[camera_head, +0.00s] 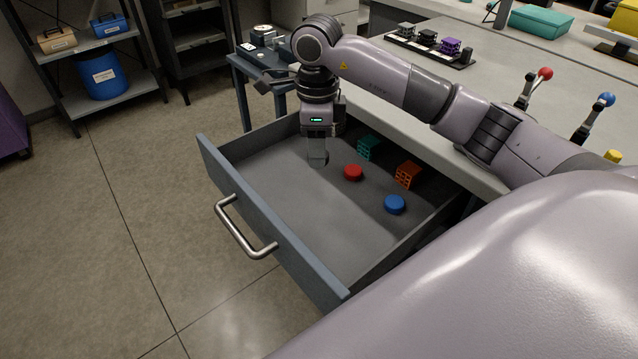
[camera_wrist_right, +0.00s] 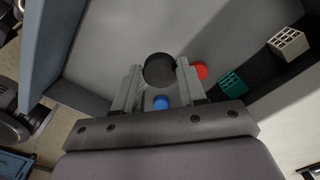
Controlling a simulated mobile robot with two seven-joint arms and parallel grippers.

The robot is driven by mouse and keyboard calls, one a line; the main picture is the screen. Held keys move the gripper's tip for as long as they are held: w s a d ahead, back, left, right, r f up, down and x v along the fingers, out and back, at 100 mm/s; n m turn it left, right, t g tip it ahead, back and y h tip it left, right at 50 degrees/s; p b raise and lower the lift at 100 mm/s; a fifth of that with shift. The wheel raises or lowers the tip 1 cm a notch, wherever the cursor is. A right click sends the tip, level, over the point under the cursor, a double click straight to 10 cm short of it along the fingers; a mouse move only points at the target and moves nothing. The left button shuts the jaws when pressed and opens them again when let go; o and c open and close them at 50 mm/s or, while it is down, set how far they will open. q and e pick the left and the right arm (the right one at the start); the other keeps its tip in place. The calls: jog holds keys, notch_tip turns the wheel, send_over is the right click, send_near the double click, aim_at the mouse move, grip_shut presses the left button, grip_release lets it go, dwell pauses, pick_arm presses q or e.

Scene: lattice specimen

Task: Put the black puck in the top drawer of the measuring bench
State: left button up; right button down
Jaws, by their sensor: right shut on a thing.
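The top drawer (camera_head: 277,245) of the bench is pulled open, with a silver handle (camera_head: 243,232) on its blue-grey front. My right gripper (camera_head: 317,163) points down over the drawer's inside, near its far end. In the right wrist view, the black puck (camera_wrist_right: 158,69) sits between the two fingers of this gripper (camera_wrist_right: 155,80), which is shut on it. The puck cannot be made out in the head view. Whether it touches the drawer floor cannot be told. My left gripper is not in view.
In the drawer lie a red puck (camera_head: 353,172), a blue puck (camera_head: 394,204), a teal lattice cube (camera_head: 368,147) and an orange lattice cube (camera_head: 407,175). A pale lattice block (camera_wrist_right: 288,43) shows in the wrist view. The drawer floor near the front is clear.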

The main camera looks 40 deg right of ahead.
aim_at(317, 196)
notch_tip(317, 196, down, 10)
jog(key=shift+r, duration=0.15)
dwell(0.3)
jog(key=c, duration=0.6)
grip_release()
jog(key=shift+c, duration=0.2)
jog(key=shift+r, duration=0.35)
notch_tip(317, 196, up, 11)
jog(key=shift+r, duration=0.15)
